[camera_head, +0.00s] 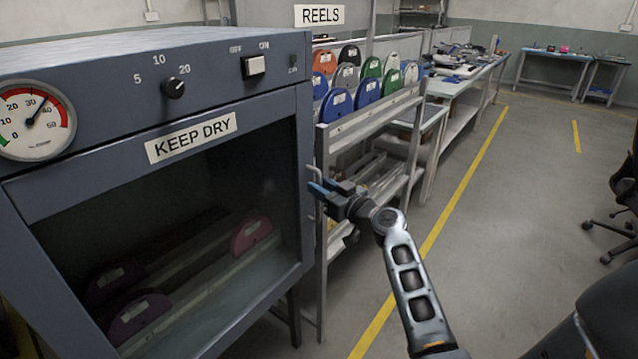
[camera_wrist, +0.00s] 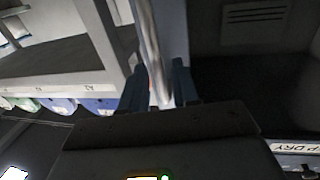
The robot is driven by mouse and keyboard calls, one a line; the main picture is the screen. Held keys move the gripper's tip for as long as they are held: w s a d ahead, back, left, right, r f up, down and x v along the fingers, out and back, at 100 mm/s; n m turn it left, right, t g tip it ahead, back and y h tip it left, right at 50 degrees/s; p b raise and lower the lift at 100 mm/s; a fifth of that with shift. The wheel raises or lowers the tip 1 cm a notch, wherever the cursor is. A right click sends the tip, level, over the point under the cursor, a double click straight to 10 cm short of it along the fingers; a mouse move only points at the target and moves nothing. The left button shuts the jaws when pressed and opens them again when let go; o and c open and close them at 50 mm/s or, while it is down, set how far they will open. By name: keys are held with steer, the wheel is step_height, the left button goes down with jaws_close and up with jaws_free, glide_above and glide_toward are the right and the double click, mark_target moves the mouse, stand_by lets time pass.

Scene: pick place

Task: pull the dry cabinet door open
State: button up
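The dry cabinet (camera_head: 150,60) is dark blue-grey and stands at the left in the head view. Its door (camera_head: 303,130) has a glass pane, a "KEEP DRY" label, and looks shut. A pale upright bar handle (camera_head: 315,174) sits on the door's right edge. My gripper (camera_head: 323,191) is at this handle, its blue fingers partly hiding it. In the wrist view, the handle (camera_wrist: 150,45) runs down between the two fingers of my gripper (camera_wrist: 158,88). The fingers stand apart on either side of it, with narrow gaps visible.
Several coloured reels (camera_head: 367,92) stand on a rack (camera_head: 372,120) right beside the cabinet, close behind my gripper. More reels lie inside the cabinet behind the glass. The grey floor (camera_head: 500,210) to the right is clear up to a dark chair (camera_head: 622,190).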

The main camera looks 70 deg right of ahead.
steer(key=shift+w+d, duration=0.25)
steer(key=shift+w, duration=0.3)
jaws_close()
